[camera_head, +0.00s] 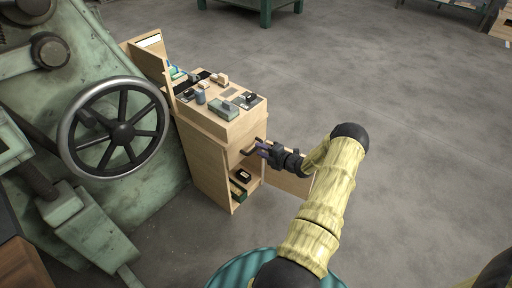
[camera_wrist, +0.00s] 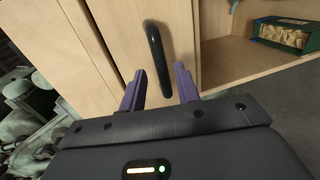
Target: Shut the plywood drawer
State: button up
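The plywood drawer's front (camera_head: 238,154) is in the upper part of a plywood cabinet (camera_head: 203,160), below its loaded top. It fills the middle of the wrist view (camera_wrist: 185,30), with a dark bar handle (camera_wrist: 154,48) on it. The handle also shows in the head view (camera_head: 248,151). My gripper (camera_head: 261,147) is in front of the drawer. In the wrist view its two purple fingers (camera_wrist: 158,82) are apart, with the handle's near end between them and no clear grip on it. How far the drawer stands out is hard to tell.
Below the drawer is an open compartment with a green box (camera_wrist: 287,35). A plywood door (camera_head: 289,184) stands open at the right, beneath my arm. Small items (camera_head: 224,108) lie on top. A green machine with a handwheel (camera_head: 160,128) is close at left. Floor at right is clear.

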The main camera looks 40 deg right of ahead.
jog(key=p+v, duration=0.2)
jog(key=v, duration=1.1)
jog(key=shift+s+p, duration=0.2)
jog(key=shift+p, duration=0.1)
jog(key=a+r+n+g+y, duration=0.1)
jog(key=a+r+n+g, duration=0.3)
jog(key=a+n, duration=0.3)
jog(key=w+a+r+n+g+y, duration=0.1)
jog(key=a+r+n+g+y, duration=0.2)
jog(key=a+n, duration=0.5)
jog(key=a+r+n+g, duration=0.4)
jog(key=a+n+g, duration=0.1)
jog(key=a+n, duration=0.2)
jog(key=s+a+r+n+h, duration=0.45)
jog(key=a+r+n, duration=0.25)
jog(key=n, duration=0.7)
jog(key=s+a+r+n+h, duration=0.3)
jog(key=s+a+r+n, duration=0.35)
jog(key=n, duration=0.75)
notch_tip(320, 180, up, 32)
jog(key=w+a+n+p, duration=0.1)
jog(key=p, duration=3)
jog(key=shift+g, duration=0.3)
